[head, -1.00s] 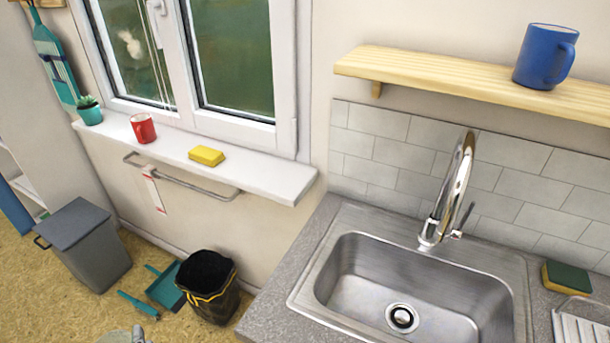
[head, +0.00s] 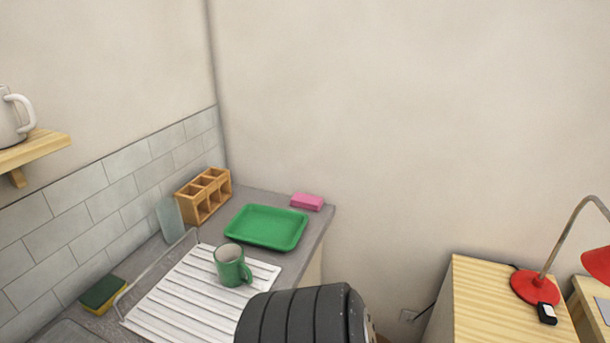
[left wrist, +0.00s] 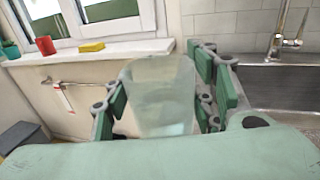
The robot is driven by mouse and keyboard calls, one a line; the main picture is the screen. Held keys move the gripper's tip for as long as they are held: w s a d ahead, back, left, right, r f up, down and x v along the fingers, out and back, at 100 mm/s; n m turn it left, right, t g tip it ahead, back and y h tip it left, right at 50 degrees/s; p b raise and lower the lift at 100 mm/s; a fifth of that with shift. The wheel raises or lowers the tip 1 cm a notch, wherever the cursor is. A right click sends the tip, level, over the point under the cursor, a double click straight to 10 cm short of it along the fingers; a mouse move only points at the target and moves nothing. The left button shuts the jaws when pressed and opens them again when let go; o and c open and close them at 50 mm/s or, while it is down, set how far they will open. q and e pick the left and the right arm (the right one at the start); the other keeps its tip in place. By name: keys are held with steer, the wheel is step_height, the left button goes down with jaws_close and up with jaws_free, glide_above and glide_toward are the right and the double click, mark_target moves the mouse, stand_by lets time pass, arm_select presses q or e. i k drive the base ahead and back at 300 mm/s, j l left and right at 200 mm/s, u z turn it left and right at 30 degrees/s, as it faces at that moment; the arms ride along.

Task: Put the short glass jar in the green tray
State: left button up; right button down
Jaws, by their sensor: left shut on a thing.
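My left gripper (left wrist: 160,84) is shut on a clear glass jar (left wrist: 158,108) in the left wrist view. The green finger pads are on either side of the jar, which looks upright. The green tray (head: 266,227) lies on the far end of the counter in the head view and looks empty. My left gripper and the held jar are not in the head view, and the tray is not in the left wrist view. My right gripper is in neither view.
A green mug (head: 231,267) stands on the white drainer (head: 180,305) in front of the tray. A wooden rack (head: 204,194), a clear glass piece (head: 169,218) and a pink sponge (head: 307,201) are near the tray. A dark part of my arm fills the lower middle.

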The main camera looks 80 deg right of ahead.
mark_target(282, 241)
steer(key=z, duration=2.85)
steer(key=i+l+z, duration=0.25)
steer(key=i+z, duration=0.25)
steer(key=k, duration=0.1)
